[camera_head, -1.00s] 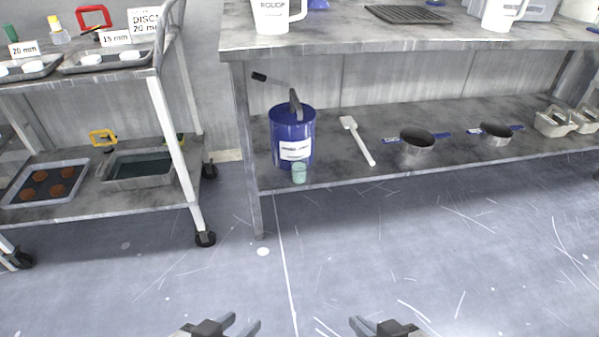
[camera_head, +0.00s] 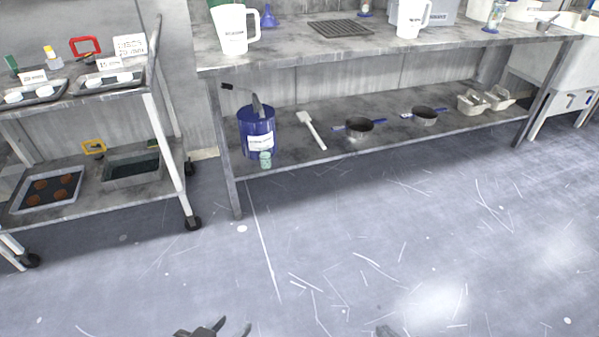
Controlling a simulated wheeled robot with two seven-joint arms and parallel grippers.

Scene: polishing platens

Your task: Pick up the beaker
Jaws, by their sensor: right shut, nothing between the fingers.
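A small pale green beaker (camera_head: 265,159) stands upright at the front edge of the table's lower shelf (camera_head: 293,160), just in front of a blue drum (camera_head: 257,131). My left gripper (camera_head: 234,325) is at the bottom edge of the view, open and empty, well short of the shelf. Only a tip of my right gripper (camera_head: 386,331) shows at the bottom edge; it is shut with nothing in it, and the rest is out of frame. Both grippers are far from the beaker.
A scoop (camera_head: 312,130), two pans (camera_head: 358,126) (camera_head: 425,114) and metal trays (camera_head: 485,100) share the shelf. White jugs (camera_head: 235,30) (camera_head: 411,18) stand on the tabletop. A trolley (camera_head: 165,140) stands at left, a sink (camera_head: 555,65) at right. The floor ahead is clear.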

